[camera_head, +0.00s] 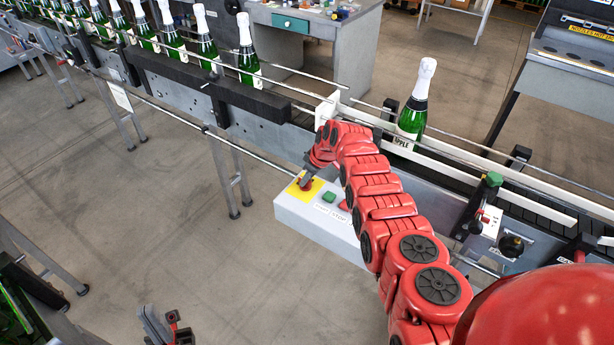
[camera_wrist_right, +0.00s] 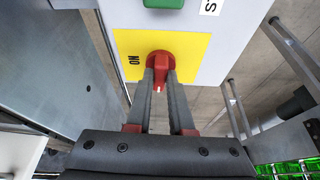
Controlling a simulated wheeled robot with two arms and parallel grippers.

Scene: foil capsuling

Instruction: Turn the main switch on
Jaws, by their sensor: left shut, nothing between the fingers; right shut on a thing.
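The main switch is a red rotary knob (camera_wrist_right: 158,62) on a yellow plate (camera_wrist_right: 196,50), which carries the letters ON at its left in the right wrist view. The knob's white mark points toward my gripper, not at the letters. My right gripper (camera_wrist_right: 160,82) is shut on the knob, one finger on each side. In the head view the yellow plate (camera_head: 316,186) is at the left end of a grey control box (camera_head: 290,208), and my right gripper (camera_head: 306,181) reaches it from above. My left gripper (camera_head: 175,330) is shut and empty at the bottom edge, away from the box.
A green button (camera_head: 329,197) and a red button sit beside the switch, the red one partly behind my right arm. The box hangs below a conveyor (camera_head: 270,105) with several green bottles. One bottle (camera_head: 413,105) stands right of my arm.

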